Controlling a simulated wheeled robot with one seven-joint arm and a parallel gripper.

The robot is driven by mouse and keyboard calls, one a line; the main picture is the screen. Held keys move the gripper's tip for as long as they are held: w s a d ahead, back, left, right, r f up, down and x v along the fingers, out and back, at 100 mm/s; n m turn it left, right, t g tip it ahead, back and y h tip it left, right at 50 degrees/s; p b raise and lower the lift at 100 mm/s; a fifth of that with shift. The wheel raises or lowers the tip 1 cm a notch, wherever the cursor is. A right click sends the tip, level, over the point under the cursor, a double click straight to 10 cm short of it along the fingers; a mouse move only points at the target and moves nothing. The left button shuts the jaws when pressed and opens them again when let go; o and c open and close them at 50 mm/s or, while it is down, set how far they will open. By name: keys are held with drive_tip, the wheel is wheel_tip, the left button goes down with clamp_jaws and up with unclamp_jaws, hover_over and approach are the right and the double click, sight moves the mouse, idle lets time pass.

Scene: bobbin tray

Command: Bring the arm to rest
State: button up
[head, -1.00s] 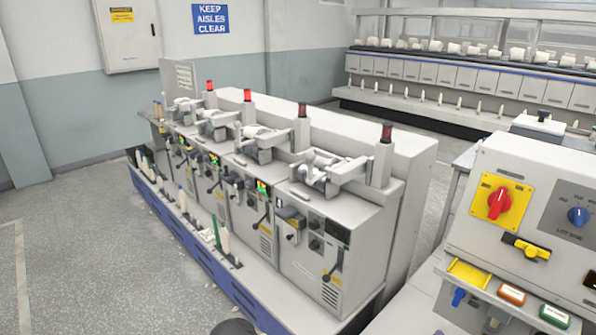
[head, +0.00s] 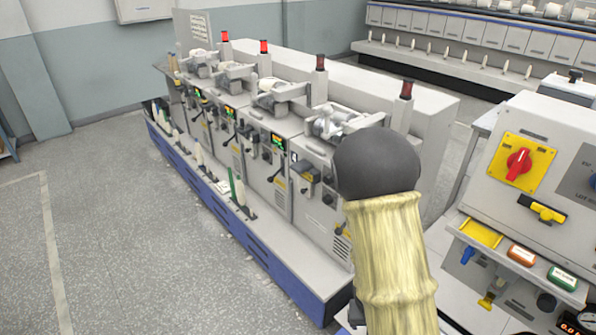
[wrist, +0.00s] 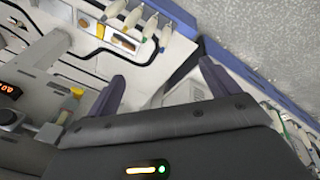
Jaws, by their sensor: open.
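My gripper (wrist: 165,85) shows in the wrist view with its two dark fingers spread wide apart and nothing between them. In the head view part of my arm, with a dark rounded joint and a pale yellow cover, rises at the lower right in front of the winding machine (head: 310,185). My gripper itself is not seen in the head view. In the wrist view the fingers point toward machine panels and the grey floor, with no contact visible.
A control console (head: 565,125) with a red knob (head: 519,163) stands close at the right of my arm. A long machine (head: 480,30) lines the back. The grey floor (head: 110,230) at the left is clear.

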drive_tip(key=s+a+r+y, duration=0.1)
drive_tip(key=a+r, duration=0.1)
drive_tip(key=r, duration=0.6)
drive_tip(key=s+a+r+n+y, duration=0.1)
drive_tip(key=s+r, duration=0.1)
drive_tip(key=r, duration=0.6)
drive_tip(key=shift+a+t+y, duration=0.3)
drive_tip(key=shift+a+t, duration=0.05)
drive_tip(key=shift+t, duration=0.05)
idle(4.1)
